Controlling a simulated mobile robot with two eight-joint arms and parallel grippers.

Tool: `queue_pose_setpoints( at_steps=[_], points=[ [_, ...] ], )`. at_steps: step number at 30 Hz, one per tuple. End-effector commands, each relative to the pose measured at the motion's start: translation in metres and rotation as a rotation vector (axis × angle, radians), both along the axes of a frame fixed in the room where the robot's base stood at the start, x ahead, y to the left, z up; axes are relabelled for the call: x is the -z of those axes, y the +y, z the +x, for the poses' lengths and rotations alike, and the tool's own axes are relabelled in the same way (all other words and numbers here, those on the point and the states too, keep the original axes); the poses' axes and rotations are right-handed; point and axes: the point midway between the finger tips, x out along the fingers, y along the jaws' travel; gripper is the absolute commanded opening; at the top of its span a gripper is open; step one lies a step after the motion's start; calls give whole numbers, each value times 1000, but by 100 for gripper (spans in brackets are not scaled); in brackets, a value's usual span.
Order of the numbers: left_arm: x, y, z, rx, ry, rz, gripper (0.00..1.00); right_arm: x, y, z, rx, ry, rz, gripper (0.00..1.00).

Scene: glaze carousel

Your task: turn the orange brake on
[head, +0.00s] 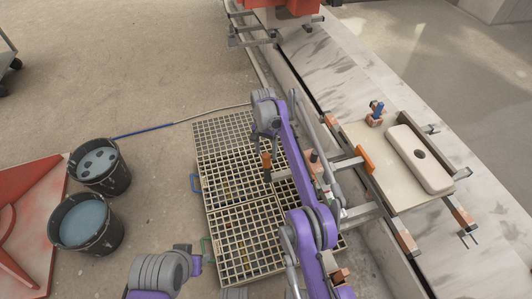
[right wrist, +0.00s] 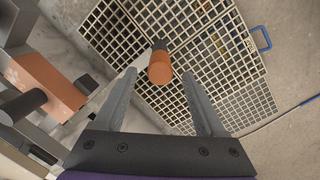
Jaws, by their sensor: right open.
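The orange brake handle (right wrist: 160,66) is a short orange cylinder on a dark stem. In the right wrist view it stands between and slightly beyond the fingertips of my right gripper (right wrist: 158,82). The fingers are open, with a gap on both sides of the handle. In the head view the orange handle (head: 266,160) shows just below my right gripper (head: 264,136), over the grating. My purple right arm hides part of the mount beside it. My left gripper does not show; only part of my left arm is at the bottom.
Floor gratings (head: 225,243) lie under the handle. Two dark buckets (head: 122,182) of bluish liquid stand at left. An orange block (right wrist: 45,85) sits left of the right gripper.

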Motion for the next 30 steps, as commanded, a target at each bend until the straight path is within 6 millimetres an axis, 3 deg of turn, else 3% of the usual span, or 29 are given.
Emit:
queue_pose_setpoints(
  at_steps=[5,16,23,26,30],
  points=[
    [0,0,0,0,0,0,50,0,0,0,0,0,0,69],
    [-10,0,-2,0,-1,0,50,-17,-9,15,41,-109,109,2],
    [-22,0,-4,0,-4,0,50,-14,-19,8,166,-280,277,0],
    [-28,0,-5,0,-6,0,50,-14,-26,-6,239,-359,353,0],
    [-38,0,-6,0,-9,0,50,-23,-42,-42,362,-484,461,0]
  ],
)
